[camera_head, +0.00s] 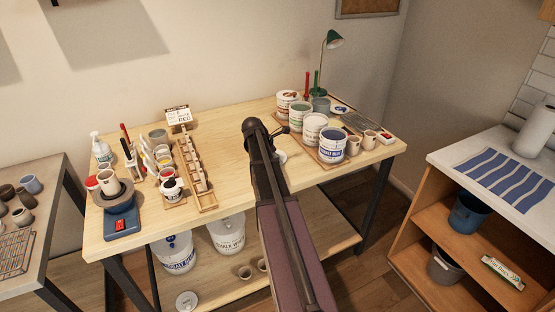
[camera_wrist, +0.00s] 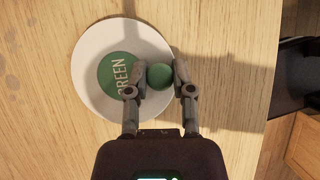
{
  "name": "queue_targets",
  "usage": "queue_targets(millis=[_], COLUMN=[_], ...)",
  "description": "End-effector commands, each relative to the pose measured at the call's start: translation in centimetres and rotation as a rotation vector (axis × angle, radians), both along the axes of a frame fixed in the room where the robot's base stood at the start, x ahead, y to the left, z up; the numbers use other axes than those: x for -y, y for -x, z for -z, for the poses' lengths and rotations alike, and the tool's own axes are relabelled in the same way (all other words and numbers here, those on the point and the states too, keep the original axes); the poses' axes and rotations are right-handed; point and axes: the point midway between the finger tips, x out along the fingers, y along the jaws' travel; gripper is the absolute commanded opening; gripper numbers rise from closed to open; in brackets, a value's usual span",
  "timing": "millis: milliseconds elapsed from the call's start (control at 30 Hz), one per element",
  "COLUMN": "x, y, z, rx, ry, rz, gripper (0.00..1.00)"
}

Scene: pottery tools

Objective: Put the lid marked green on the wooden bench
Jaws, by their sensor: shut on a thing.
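The lid marked green (camera_wrist: 88,66) is a white disc with a green "GREEN" label and a round green knob. In the wrist view my gripper (camera_wrist: 160,80) is shut on the knob, one finger on each side. The lid is over the wooden bench (camera_wrist: 225,35); whether it touches the top, I cannot tell. In the head view a pale edge of the lid (camera_head: 282,157) shows beside my gripper (camera_head: 278,140), and my arm hides the rest. The wooden bench (camera_head: 228,165) has a bare middle there.
Paint tubs, including a blue one (camera_head: 333,145), and small cups (camera_head: 369,139) stand on the right of the bench. A wooden rack (camera_head: 207,198), a scale (camera_head: 122,222) and brushes stand on the left. The bench's middle is free.

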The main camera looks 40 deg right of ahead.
Motion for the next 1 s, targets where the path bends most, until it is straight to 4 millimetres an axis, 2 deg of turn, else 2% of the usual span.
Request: queue_targets(millis=[67, 100, 200, 667, 1000], x=[0.0, 0.0, 0.0, 0.0, -0.7], y=[0.0, 0.0, 0.0, 0.0, -0.2], z=[0.2, 0.2, 0.1, 0.1, -1.4], rx=[0.000, 0.000, 0.000, 0.000, 0.000], ry=[0.000, 0.000, 0.000, 0.000, 0.000], rz=[0.000, 0.000, 0.000, 0.000, -0.001], gripper=[0.00, 0.34, 0.64, 0.66, 0.66])
